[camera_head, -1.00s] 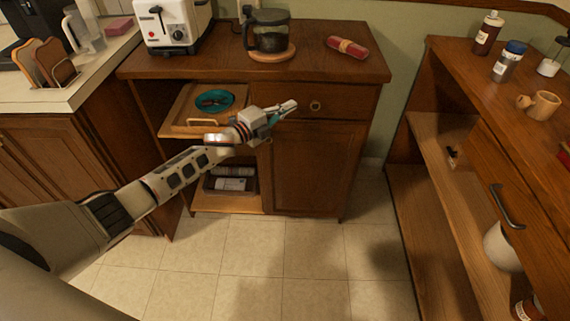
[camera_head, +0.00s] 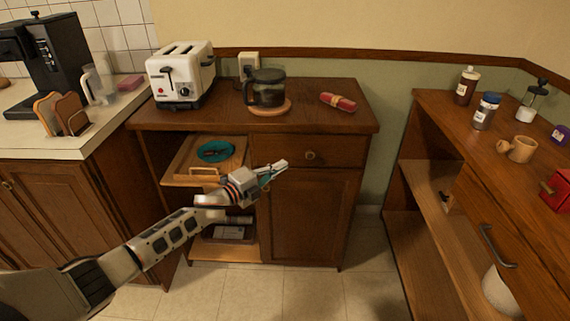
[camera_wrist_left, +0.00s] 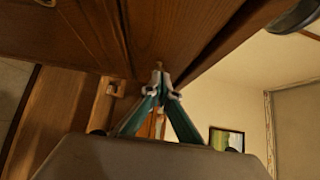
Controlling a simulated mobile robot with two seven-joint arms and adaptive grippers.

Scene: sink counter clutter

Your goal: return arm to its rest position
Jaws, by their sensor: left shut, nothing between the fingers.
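My left arm (camera_head: 160,240) reaches in from the left in the head view. Its gripper (camera_head: 277,168) is in front of the wooden cabinet, just below the drawer with the round knob (camera_head: 310,155). The fingers are shut and empty. In the left wrist view the two teal fingers (camera_wrist_left: 159,88) come together at their tips, with brown wood surfaces beyond. My right gripper is in neither view.
A pulled-out tray (camera_head: 180,181) with a teal dish (camera_head: 216,151) is left of the gripper. A right-hand shelf unit (camera_head: 420,150) has open shelves. Floor between is clear.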

